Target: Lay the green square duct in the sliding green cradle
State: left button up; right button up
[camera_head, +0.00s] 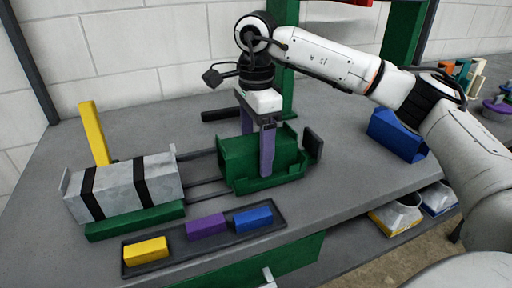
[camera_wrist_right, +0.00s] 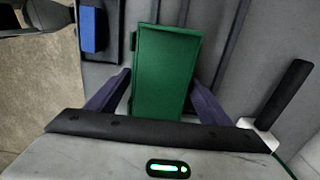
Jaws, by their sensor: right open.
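The green square duct (camera_head: 238,158) sits in the green cradle (camera_head: 265,184) at the right end of two dark rails. The two are close in colour, so their boundary is hard to make out. My right gripper (camera_head: 257,150) points down over the duct with its purple fingers apart. In the right wrist view the duct (camera_wrist_right: 165,72) lies between the spread fingers (camera_wrist_right: 158,95), with a gap visible on both sides. The near finger hides part of the duct in the head view. My left gripper is not in view.
A grey duct (camera_head: 112,190) with black straps lies at the left, beside a yellow post (camera_head: 95,133). A dark tray (camera_head: 172,247) in front holds yellow, purple and blue blocks. A blue bin (camera_head: 396,133) stands right. A green upright (camera_head: 287,95) rises behind my gripper.

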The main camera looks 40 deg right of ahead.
aim_at(256, 142)
notch_tip(256, 142, up, 12)
jog(key=p, duration=0.2)
jog(key=shift+r, duration=0.15)
dwell(0.5)
